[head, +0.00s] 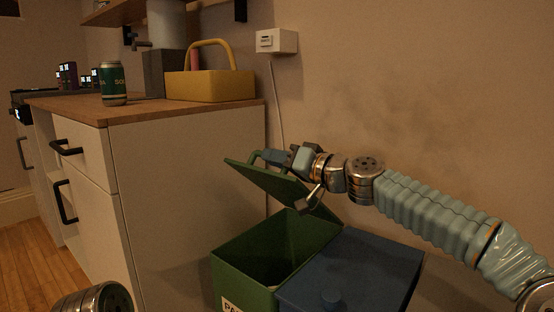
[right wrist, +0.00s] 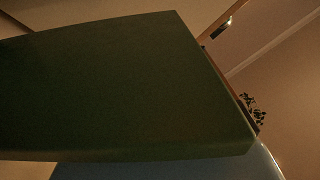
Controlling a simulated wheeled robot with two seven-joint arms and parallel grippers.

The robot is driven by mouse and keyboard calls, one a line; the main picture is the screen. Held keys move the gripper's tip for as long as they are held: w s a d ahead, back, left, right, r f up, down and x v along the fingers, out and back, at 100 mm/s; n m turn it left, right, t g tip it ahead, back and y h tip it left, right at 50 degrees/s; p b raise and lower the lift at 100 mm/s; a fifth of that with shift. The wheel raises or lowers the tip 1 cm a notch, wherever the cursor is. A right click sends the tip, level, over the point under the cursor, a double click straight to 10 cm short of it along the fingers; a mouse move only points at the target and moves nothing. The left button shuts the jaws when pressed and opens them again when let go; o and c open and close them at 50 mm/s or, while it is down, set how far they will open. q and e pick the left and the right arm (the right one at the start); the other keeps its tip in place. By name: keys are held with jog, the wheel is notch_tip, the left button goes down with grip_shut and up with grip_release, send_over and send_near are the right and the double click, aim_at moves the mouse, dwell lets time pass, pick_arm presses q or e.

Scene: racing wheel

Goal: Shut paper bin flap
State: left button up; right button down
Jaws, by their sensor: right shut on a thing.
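The green paper bin (head: 235,270) stands on the floor beside the cabinet, its label partly cut off by the lower edge. Its open top shows a dark inside. Its green flap (head: 262,178) is up and tilted over the opening. My right gripper (head: 268,157) is at the flap's upper part, shut on the flap; its fingertips are partly hidden. In the right wrist view the flap (right wrist: 120,90) fills much of the picture and no fingertips show clearly. My left gripper is out of view; only a round joint of my left arm shows at the bottom left.
A blue bin (head: 365,265) with a closed lid stands right against the green one. A white cabinet (head: 190,200) is close on the left, bearing a yellow basket (head: 210,87) and a green can (head: 113,84). A socket with a cord (head: 277,41) is on the wall behind.

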jog(key=c, duration=1.1)
grip_release()
jog(key=shift+w+d+f, duration=0.15)
jog(key=v, duration=1.3)
jog(key=shift+s+d, duration=0.3)
